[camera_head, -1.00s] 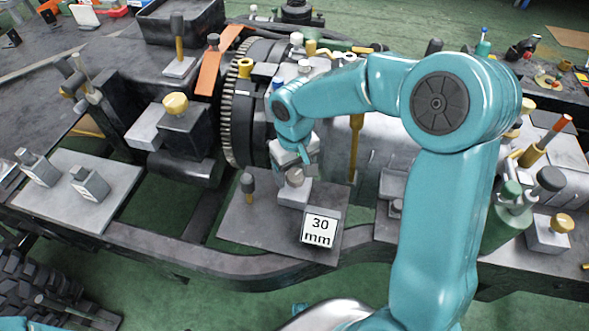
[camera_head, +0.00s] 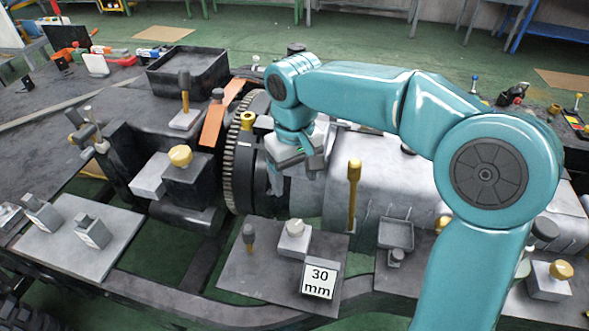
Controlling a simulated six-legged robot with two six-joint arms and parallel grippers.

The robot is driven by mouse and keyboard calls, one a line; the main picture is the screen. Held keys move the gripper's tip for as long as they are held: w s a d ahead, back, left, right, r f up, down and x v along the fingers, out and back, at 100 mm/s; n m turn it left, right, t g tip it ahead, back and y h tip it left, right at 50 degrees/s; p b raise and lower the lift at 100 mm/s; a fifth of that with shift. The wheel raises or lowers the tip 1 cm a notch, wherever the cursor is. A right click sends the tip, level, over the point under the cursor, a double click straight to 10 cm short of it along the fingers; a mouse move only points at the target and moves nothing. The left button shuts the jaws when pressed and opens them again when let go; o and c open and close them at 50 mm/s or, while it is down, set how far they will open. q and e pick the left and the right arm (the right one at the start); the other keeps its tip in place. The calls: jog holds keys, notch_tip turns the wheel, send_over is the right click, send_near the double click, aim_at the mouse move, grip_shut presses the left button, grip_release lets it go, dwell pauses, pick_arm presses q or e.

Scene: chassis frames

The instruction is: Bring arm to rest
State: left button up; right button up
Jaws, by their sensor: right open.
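My right arm, teal, comes in from the lower right and reaches across the machine. Its gripper (camera_head: 300,170) points down above the grey housing, right of the toothed wheel (camera_head: 238,160). Its jaws are open, and I see nothing between them. Below it, a grey block with a round knob (camera_head: 294,238) stands on a flat plate (camera_head: 262,285), apart from the gripper. A white "30 mm" block (camera_head: 319,281) is on the same plate. My left gripper is not in view.
A yellow-topped rod (camera_head: 353,190) stands upright just right of the gripper. An orange bracket (camera_head: 216,118) and a black tray (camera_head: 188,72) are at the left back. Blocks on a plate (camera_head: 90,262) lie at the left. Green floor is open at the back.

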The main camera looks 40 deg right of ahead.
jog(key=shift+r, duration=0.3)
